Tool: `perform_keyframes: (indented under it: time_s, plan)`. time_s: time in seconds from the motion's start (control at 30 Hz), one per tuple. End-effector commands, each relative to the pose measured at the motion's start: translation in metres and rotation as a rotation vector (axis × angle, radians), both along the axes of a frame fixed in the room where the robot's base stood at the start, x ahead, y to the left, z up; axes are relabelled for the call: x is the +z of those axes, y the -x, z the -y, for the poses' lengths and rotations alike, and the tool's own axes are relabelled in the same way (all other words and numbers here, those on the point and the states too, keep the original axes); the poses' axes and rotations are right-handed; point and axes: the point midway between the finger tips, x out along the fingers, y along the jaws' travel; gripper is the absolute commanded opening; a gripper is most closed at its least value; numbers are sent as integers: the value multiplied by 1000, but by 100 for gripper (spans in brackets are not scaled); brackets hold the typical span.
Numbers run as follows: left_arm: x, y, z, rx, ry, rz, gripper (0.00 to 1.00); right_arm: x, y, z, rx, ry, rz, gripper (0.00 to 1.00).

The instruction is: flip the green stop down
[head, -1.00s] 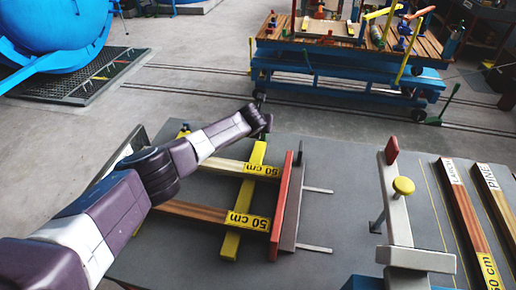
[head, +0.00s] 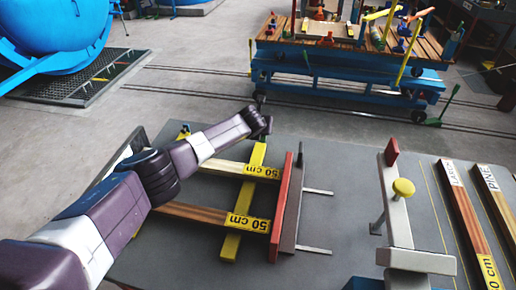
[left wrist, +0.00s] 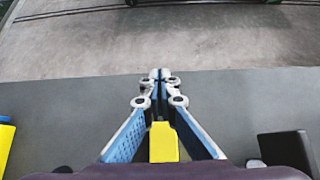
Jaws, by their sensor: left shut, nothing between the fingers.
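A green upright lever with a flat foot (head: 441,110) stands on the floor beside the rails, at the right end of the blue trolley. It is the clearest green, stop-like part in the head view, though I cannot be sure it is the green stop. My left arm reaches from the lower left over the grey bench, far from this lever. Its gripper is mostly hidden behind the wrist in the head view. In the left wrist view my left gripper (left wrist: 159,76) is shut and empty, its tips near the bench's far edge. My right gripper is not in view.
The grey bench (head: 345,215) holds a yellow crossbar (head: 232,243), a red bar (head: 279,220), labelled wood strips and a pale frame with a yellow knob (head: 403,188). Beyond lie open floor, rails and the loaded blue trolley (head: 330,85). A blue vessel (head: 50,30) is far left.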

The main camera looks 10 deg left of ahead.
Motion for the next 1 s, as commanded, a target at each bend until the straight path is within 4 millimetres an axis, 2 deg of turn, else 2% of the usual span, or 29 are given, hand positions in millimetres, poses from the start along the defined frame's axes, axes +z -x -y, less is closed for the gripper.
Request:
perform_keyframes:
  time_s: [0.47, 0.83, 1.0]
  plan:
    - [17, 0, 0, 0, 0, 0, 0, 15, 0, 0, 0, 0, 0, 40]
    - [17, 0, 0, 0, 0, 0, 0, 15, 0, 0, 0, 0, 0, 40]
    - [28, 1, 2, 0, 0, 0, 0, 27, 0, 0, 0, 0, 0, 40]
